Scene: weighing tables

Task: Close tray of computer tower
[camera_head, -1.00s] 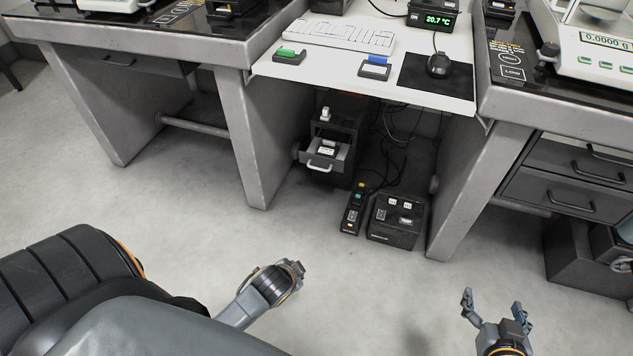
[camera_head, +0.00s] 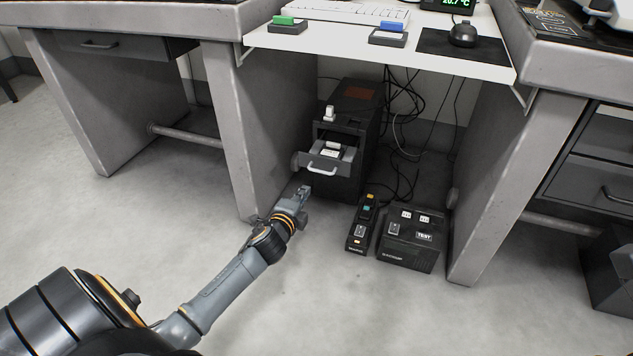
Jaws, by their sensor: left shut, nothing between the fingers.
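The black computer tower (camera_head: 360,120) stands on the floor under the white desk, beside the grey table leg. Its tray (camera_head: 316,161) is pulled out at the front, with a light handle (camera_head: 322,171) on its face and a small white-and-dark item (camera_head: 331,150) inside. A small white object (camera_head: 329,113) sits on top of the tower. My left gripper (camera_head: 303,191) is shut and empty, just in front of and below the tray, slightly left of the handle. I cannot tell whether it touches the tower. My right gripper is out of view.
A power strip (camera_head: 361,222) and a black box with switches (camera_head: 411,238) lie on the floor right of the tower. Cables hang behind it. The white desk (camera_head: 380,52) overhangs above, and the grey leg (camera_head: 247,135) stands close on the left.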

